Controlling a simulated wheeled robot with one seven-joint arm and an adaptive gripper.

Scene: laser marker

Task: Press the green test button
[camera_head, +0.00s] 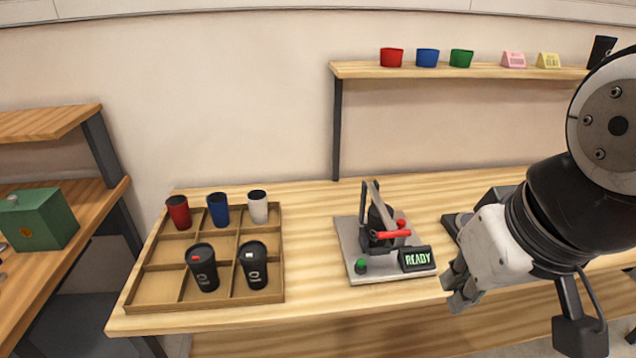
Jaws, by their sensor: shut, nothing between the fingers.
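The green test button (361,266) sits at the front left corner of the grey base plate (352,238) of the marking device. My gripper (455,297) is shut and empty, to the right of the device and in front of the table edge, apart from the button. My arm comes in from the right and hides part of the table there.
A wooden divided tray (146,282) on the left holds red, blue, white and black cups. Another dark device (487,205) is partly hidden behind my arm. A shelf (360,70) above carries coloured cups and signs. A green box (40,220) stands far left. Table between tray and device is clear.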

